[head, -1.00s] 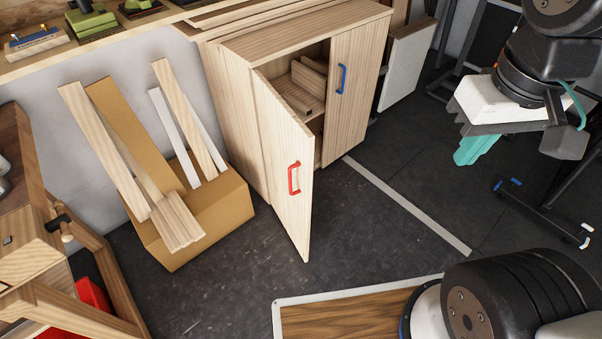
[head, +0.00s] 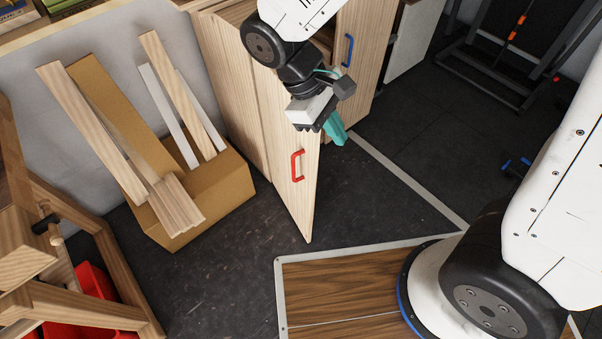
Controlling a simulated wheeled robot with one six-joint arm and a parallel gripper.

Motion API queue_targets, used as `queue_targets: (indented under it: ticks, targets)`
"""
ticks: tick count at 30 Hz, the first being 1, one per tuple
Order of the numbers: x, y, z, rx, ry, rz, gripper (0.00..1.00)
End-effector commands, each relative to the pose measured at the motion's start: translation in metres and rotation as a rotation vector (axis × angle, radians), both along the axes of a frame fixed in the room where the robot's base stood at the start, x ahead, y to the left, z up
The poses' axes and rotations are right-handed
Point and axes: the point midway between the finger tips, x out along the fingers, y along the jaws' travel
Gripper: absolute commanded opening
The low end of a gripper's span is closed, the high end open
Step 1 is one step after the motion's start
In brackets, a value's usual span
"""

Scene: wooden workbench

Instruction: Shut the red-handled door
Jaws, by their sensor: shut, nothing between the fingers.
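The red-handled door (head: 283,150) stands ajar on the left side of the wooden cabinet (head: 222,85), swung out toward the viewer. Its red handle (head: 297,166) is on the outer face near the free edge. My gripper (head: 338,132), with teal fingers, is shut and empty. In the picture it lies just right of the door's upper free edge, above and right of the red handle. Whether it touches the door cannot be told. My arm hides the door's upper part and most of the cabinet opening.
The blue-handled door (head: 357,60) on the right is shut. A cardboard box (head: 215,200) with wood offcuts stands left of the cabinet. A wooden bench frame (head: 110,265) and a red bin (head: 95,300) are at lower left. The dark floor before the door is clear.

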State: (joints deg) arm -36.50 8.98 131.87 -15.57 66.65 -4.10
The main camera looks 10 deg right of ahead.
Motion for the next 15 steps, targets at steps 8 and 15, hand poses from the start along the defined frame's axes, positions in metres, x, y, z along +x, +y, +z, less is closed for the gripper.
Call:
queue_targets:
  ticks: [8,15]
  targets:
    - [0.018,0.077,-0.111,-0.176,0.121,0.451,0.00]
    - [0.030,0.127,-0.193,-0.263,0.176,0.794,0.00]
